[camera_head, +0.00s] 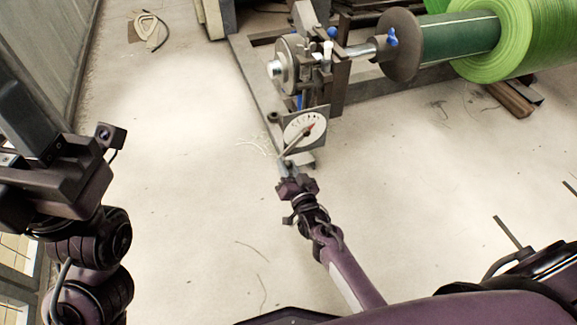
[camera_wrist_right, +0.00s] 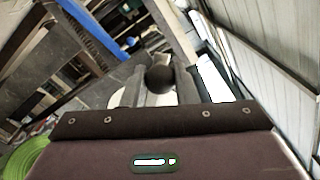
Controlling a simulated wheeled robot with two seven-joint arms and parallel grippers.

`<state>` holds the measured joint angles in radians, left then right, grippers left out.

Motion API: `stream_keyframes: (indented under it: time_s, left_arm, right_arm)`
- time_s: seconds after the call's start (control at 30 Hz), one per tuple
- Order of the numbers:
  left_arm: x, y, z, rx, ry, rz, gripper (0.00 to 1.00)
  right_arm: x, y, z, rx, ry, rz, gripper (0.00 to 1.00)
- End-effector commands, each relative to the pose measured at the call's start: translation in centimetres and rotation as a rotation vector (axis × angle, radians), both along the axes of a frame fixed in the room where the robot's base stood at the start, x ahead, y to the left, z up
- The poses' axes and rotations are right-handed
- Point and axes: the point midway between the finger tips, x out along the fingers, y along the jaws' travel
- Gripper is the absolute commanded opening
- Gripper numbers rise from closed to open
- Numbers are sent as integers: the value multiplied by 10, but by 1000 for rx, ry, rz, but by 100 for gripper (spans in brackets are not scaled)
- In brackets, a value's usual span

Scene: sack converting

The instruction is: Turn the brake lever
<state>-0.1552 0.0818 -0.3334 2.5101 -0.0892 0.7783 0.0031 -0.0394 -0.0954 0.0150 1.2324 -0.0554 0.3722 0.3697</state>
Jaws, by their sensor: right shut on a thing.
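The brake lever (camera_head: 292,144) is a thin pale bar in front of a white round dial (camera_head: 304,131) with a red pointer, on the machine's near end. My right gripper (camera_head: 287,164) is at the lever's lower end, shut on it. In the right wrist view, a dark ball knob (camera_wrist_right: 160,79) sits between the two grey fingers of my right gripper (camera_wrist_right: 160,88). The white dial shows partly behind them. My left arm stands at the left edge of the head view; its finger gap cannot be made out.
A green roll (camera_head: 515,40) sits on a shaft with a dark flange (camera_head: 400,45) at the upper right. The machine frame (camera_head: 250,85) stands around the dial. A wooden block (camera_head: 510,98) lies on the floor at right. The pale floor (camera_head: 190,190) is mostly clear.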

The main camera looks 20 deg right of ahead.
Motion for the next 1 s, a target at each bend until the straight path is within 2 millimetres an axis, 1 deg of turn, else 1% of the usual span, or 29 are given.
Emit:
stream_keyframes:
  time_s: [0.17, 0.2, 0.37, 0.6, 0.7, 0.77, 0.8, 0.9, 1.0]
  left_arm:
    - [0, 0, 0, 0, 0, 0, 45]
    - [0, 0, 0, 0, 0, 0, 45]
    - [0, 0, 0, 0, 0, 0, 45]
    - [0, 0, 0, 0, -1, 0, 45]
    - [0, 0, 3, -1, -2, 0, 45]
    - [-1, 0, 7, -2, -5, 0, 45]
    - [-1, 1, 10, -3, -6, -1, 45]
    - [3, 2, 2, 1, 40, 3, 45]
    - [3, 2, 6, 0, 45, 1, 45]
  right_arm:
    - [0, 2, 1, 6, -3, 3, 0]
    - [0, 2, 1, 6, -3, 3, 28]
    - [0, 2, 1, 5, -3, 3, 48]
    - [0, 1, 1, 2, -2, 1, 48]
    - [-5, 1, 1, 2, 0, 1, 48]
    - [-11, 0, 3, 2, -1, 2, 48]
    - [-17, 0, 3, 2, 0, 1, 48]
    - [-35, 0, 3, 2, 1, 2, 48]
    - [-53, 0, 3, 3, 2, 2, 48]
